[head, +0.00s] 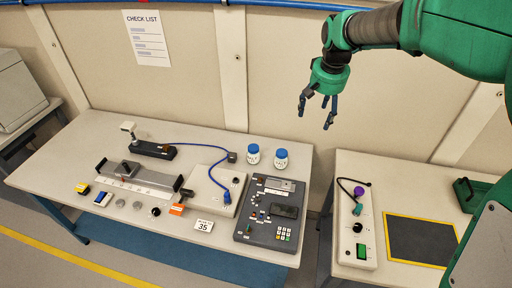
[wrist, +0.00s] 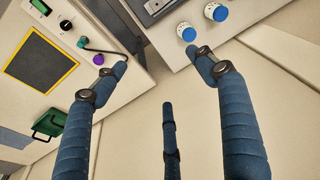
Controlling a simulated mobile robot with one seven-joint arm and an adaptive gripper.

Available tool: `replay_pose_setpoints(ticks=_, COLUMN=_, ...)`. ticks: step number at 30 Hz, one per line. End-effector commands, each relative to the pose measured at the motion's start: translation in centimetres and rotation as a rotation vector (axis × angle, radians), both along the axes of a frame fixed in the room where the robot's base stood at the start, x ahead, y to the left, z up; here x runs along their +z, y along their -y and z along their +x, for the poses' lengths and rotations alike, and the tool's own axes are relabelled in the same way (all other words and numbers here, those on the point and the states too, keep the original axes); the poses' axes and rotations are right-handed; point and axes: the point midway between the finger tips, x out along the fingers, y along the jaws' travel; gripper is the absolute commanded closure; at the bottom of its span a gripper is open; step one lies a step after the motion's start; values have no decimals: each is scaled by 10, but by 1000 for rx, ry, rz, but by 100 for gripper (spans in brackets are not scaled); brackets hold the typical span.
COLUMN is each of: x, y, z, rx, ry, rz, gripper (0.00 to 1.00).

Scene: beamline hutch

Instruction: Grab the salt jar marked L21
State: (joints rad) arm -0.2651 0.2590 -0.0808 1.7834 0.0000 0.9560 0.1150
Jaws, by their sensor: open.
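Two white jars with blue lids stand at the back right of the left table, a left jar (head: 253,154) and a right jar (head: 281,159). Their labels are too small to read, so I cannot tell which is L21. In the wrist view the two jars also show at the top, one at the left (wrist: 187,32) and one at the right (wrist: 215,12). My gripper (head: 318,112) is open and empty, in the air above and to the right of the jars, with its fingers pointing down. It touches nothing.
A grey control panel (head: 270,212) lies in front of the jars. A blue cable runs to a pale box (head: 214,186) at their left.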

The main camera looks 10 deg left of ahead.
Motion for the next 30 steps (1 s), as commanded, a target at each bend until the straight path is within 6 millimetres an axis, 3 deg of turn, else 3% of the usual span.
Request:
replay_pose_setpoints(ticks=6, x=-24, y=-38, z=41, rx=19, ry=-35, rz=-6, gripper=29)
replay_pose_setpoints(ticks=15, x=-69, y=-90, z=87, rx=45, ry=-79, rz=-18, gripper=29)
replay_pose_setpoints(ticks=30, x=-167, y=-179, z=137, rx=87, ry=-150, rz=-43, gripper=29)
